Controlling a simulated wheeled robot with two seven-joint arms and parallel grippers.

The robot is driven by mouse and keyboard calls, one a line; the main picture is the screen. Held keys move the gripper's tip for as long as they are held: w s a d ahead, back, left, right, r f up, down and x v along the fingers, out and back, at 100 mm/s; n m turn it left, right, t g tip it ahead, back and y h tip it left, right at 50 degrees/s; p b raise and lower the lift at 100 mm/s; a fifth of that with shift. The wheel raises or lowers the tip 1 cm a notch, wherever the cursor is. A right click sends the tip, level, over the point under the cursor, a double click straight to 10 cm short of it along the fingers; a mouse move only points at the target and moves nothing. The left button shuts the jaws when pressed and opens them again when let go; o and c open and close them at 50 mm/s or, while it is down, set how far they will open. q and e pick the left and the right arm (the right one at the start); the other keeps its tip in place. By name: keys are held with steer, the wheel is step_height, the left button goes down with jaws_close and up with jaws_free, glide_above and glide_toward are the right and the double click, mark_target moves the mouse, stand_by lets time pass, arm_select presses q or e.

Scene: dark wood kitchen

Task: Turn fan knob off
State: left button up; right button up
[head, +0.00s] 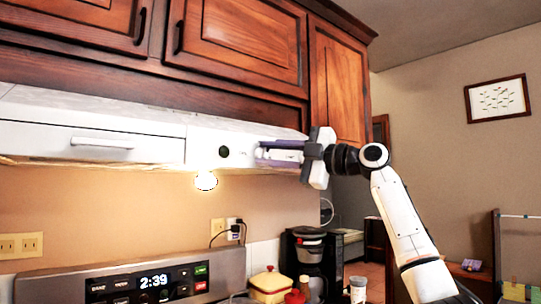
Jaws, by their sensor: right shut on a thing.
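The white range hood (150,130) hangs under the wooden cabinets. A round dark knob (223,152) sits on its front face, apart from my gripper. My right gripper (261,152) reaches in from the right and points left along the hood front. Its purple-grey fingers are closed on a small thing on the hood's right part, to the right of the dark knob. That thing looks like the fan knob, but the fingers hide most of it. My left gripper is not in view.
A lit bulb (206,180) hangs below the hood. Under it stand the stove's control panel (150,282), a coffee maker (308,250) and a yellow-lidded container (269,283). Wooden cabinets (235,40) close off the space above. Open room lies to the right.

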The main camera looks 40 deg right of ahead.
steer(key=shift+n+g, duration=0.7)
steer(key=shift+n, duration=1)
steer(key=o, duration=1.1)
steer(key=shift+c, duration=0.2)
steer(key=b+v, duration=0.2)
steer(key=v, duration=0.8)
steer(key=shift+s+r, duration=0.15)
steer(key=shift+s, duration=0.1)
